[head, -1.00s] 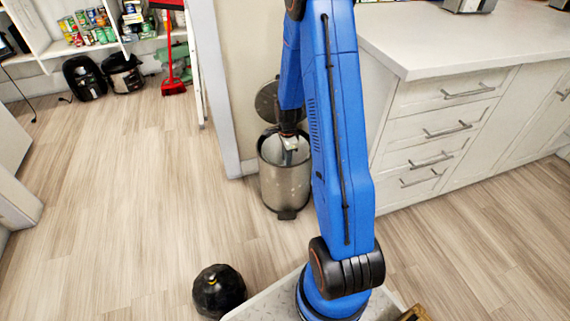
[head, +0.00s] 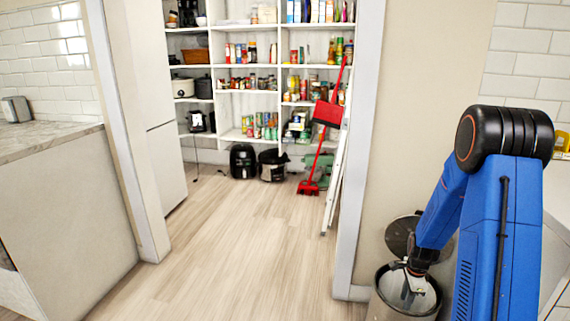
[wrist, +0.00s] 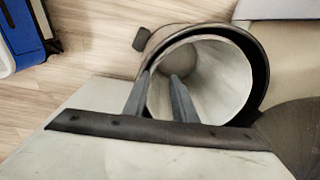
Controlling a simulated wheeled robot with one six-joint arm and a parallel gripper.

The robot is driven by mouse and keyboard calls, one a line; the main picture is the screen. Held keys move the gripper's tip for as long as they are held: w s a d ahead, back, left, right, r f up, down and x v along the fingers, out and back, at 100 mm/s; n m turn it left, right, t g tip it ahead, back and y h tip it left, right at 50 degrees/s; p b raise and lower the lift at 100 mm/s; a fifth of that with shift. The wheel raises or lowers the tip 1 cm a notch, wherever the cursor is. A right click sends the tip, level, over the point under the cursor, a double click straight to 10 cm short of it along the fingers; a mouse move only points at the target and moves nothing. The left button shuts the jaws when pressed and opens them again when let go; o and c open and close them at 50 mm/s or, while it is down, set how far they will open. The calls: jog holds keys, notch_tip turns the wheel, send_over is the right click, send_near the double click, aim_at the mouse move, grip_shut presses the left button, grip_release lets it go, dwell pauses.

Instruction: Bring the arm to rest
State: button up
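My blue arm stands at the right of the head view, bent down over an open metal trash bin (head: 388,300). My gripper (head: 413,285) points down at the mouth of the bin. In the wrist view my gripper (wrist: 161,76) shows two grey fingers apart, with nothing between them, so it is open and empty. The bin (wrist: 262,62) lies beyond the fingertips, and its pale inside looks empty where it shows. The bin's raised round lid (head: 402,234) is behind my forearm in the head view.
A doorway opens onto pantry shelves (head: 262,67) with jars and cans. Two black appliances (head: 257,165) and a red broom and dustpan (head: 327,115) stand there, beside a white ladder-like frame (head: 337,165). A counter (head: 60,200) is at left. The wooden floor (head: 245,250) between is clear.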

jog(key=s+a+r+n+t, duration=0.1)
jog(key=s+a+r+n, duration=0.25)
jog(key=r, duration=0.45)
jog(key=s+a+r+n, duration=0.3)
jog(key=a+r, duration=0.1)
jog(key=r, duration=0.4)
jog(key=s+a+r+n+t, duration=0.1)
jog(key=s+a+r+n, duration=0.2)
jog(key=r, duration=0.5)
jog(key=s+a+r+n, duration=0.2)
jog(key=s+r+n, duration=0.1)
jog(key=s, duration=0.4)
jog(key=s+a+r+n+t, duration=0.1)
jog(key=s+a+r+n, duration=0.2)
jog(key=s, duration=0.3)
jog(key=s+a+r+n+t, duration=0.1)
jog(key=s+a+r+n, duration=0.2)
jog(key=s, duration=0.4)
jog(key=shift+s+r+n, duration=0.35)
jog(key=shift+r+n, duration=0.55)
jog(key=shift+n, duration=0.05)
jog(key=shift+a, duration=0.1)
